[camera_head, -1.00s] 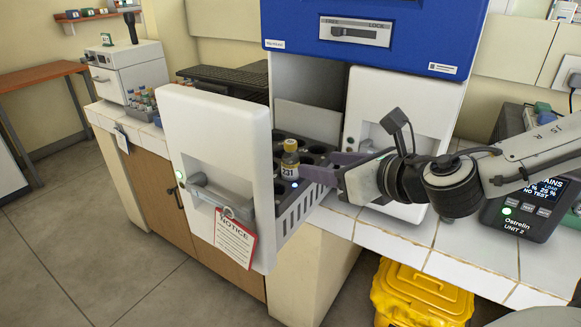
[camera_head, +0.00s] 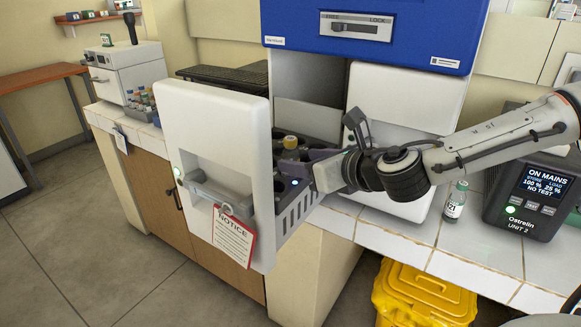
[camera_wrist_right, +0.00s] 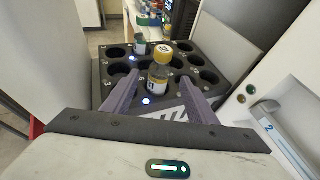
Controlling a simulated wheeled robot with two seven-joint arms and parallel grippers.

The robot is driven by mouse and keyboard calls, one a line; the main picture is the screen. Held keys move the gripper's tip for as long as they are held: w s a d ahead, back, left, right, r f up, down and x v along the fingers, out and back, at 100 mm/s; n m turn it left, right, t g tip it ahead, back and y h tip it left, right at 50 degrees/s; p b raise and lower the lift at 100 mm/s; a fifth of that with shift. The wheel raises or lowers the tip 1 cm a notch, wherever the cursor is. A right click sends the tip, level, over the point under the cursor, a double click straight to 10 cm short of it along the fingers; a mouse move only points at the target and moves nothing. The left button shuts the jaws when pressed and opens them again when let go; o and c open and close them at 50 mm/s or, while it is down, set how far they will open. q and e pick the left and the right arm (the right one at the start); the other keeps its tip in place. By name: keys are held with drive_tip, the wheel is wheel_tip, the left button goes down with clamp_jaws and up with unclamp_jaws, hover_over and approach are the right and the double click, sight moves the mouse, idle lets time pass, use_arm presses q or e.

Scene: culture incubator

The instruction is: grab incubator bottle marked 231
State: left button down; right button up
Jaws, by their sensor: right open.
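A yellow-capped bottle (camera_head: 290,143) stands in the black rack of the open incubator drawer; its lower body is hidden in the head view. In the right wrist view the same bottle (camera_wrist_right: 159,72) is upright, with a label whose number I cannot read. My right gripper (camera_head: 302,163) reaches into the drawer from the right. Its two fingers (camera_wrist_right: 160,88) are open, one on each side of the bottle as seen from the wrist; contact is not clear. My left gripper is not in view.
A white drawer front (camera_head: 222,150) with a notice tag (camera_head: 233,238) stands pulled out on the left. A second bottle (camera_wrist_right: 140,46) sits farther back in the rack. A green-capped bottle (camera_head: 455,203) stands on the tiled counter beside a monitor unit (camera_head: 538,195).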

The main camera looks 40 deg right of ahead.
drive_tip(key=shift+x, duration=1.25)
drive_tip(key=c, duration=1.1)
drive_tip(key=shift+c, duration=0.2)
